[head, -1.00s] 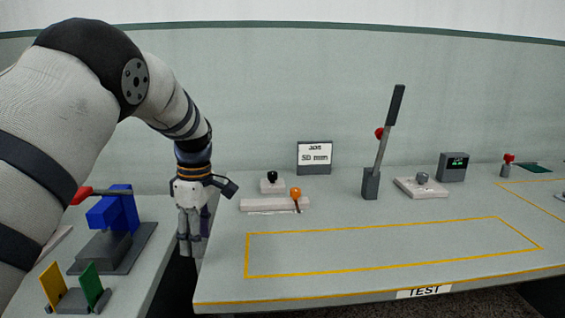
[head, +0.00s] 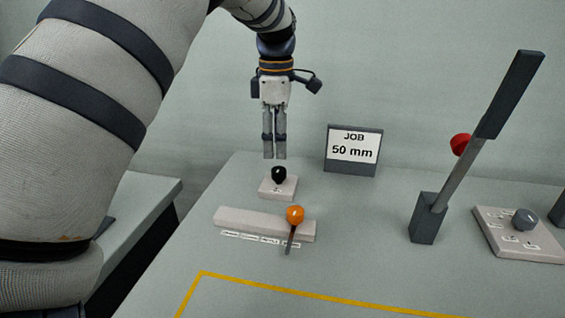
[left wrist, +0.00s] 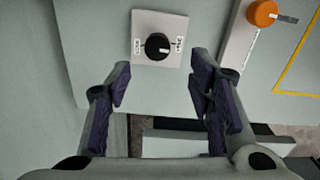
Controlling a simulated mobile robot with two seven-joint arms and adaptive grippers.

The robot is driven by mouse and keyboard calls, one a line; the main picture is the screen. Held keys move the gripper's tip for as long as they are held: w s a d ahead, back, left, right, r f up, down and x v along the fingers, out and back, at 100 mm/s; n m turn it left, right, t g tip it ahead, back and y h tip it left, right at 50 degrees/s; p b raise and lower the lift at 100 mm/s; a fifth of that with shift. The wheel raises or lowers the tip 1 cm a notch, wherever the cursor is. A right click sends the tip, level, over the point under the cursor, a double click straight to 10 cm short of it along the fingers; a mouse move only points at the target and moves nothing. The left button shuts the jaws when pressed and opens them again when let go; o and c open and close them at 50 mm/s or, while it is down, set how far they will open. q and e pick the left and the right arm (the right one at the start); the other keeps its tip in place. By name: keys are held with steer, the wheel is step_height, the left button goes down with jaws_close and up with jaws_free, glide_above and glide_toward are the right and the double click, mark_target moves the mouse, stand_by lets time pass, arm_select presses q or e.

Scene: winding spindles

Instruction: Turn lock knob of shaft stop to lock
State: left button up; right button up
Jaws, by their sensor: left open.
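The black lock knob (head: 279,174) sits on a small pale block (head: 278,188) at the back left of the table. In the left wrist view the knob (left wrist: 157,46) is on a white plate (left wrist: 141,20) with a label on each side, and its white pointer mark faces the right-hand label. My left gripper (head: 274,157) hangs fingers down just above the knob in the head view. Its fingers are open and empty in the left wrist view (left wrist: 160,85), with the knob ahead of them and apart from them. My right gripper is not in view.
A long pale scale block with an orange knob (head: 295,214) stands just in front. A sign reading "JOB 50 mm" (head: 353,150) stands behind to the right. A tall lever (head: 457,165) and a grey dial plate (head: 517,239) are further right. A yellow outline (head: 330,293) marks clear table.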

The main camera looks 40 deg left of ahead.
mark_target(279, 169)
arm_select(q)
steer(key=f, duration=0.7)
steer(key=shift+w, duration=0.2)
jaws_close()
